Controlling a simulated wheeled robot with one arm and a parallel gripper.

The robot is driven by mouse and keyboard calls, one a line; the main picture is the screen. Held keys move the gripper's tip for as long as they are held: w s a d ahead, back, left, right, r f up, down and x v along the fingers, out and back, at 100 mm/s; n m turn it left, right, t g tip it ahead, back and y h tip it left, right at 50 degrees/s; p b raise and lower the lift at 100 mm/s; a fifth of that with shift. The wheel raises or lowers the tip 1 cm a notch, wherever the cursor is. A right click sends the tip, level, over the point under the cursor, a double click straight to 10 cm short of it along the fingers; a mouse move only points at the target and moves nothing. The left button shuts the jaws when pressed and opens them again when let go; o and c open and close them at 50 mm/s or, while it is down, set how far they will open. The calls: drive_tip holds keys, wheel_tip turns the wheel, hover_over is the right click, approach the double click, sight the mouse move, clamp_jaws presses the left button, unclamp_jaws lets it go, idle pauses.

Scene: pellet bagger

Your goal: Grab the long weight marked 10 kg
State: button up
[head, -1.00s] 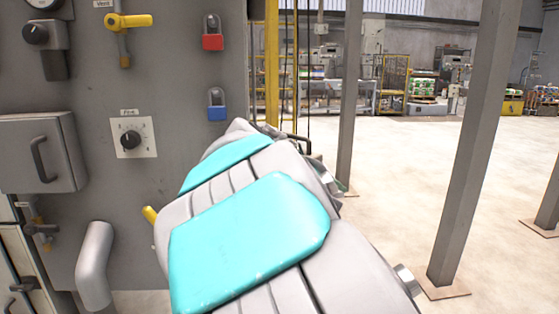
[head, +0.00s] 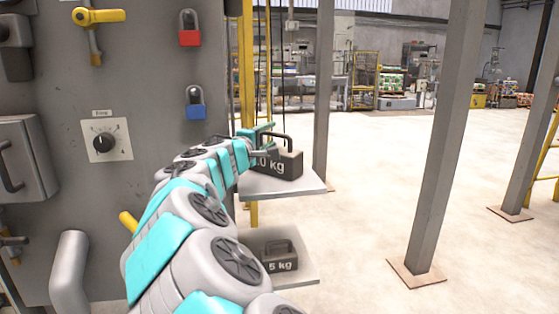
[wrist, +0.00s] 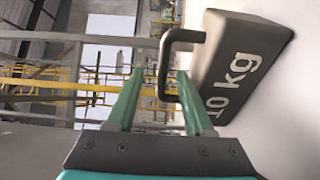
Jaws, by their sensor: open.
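The long dark weight marked 10 kg (head: 284,166) sits on the upper pale shelf, with a bar handle on top. My gripper (head: 266,138) is at its left end and hides part of its marking. The weight fills the right of the wrist view (wrist: 238,60), its "10 kg" legible sideways. There my gripper (wrist: 161,75) is open, its two green fingers apart. The handle's (wrist: 163,70) long bar appears between the fingertips, and the right finger overlaps its lower end. I cannot tell whether a finger touches it.
A smaller weight marked 5 kg (head: 281,258) sits on a lower shelf (head: 302,270). A grey machine panel (head: 140,185) with padlocks and knobs stands close on the left. A grey post (head: 450,150) stands to the right. Open floor lies beyond.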

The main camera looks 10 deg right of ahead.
drive_tip(key=x, duration=0.3)
drive_tip(key=p+x, duration=0.1)
drive_tip(key=x, duration=0.2)
drive_tip(key=shift+s+d+f, duration=0.15)
drive_tip(key=shift+f, duration=0.05)
clamp_jaws()
idle(1.2)
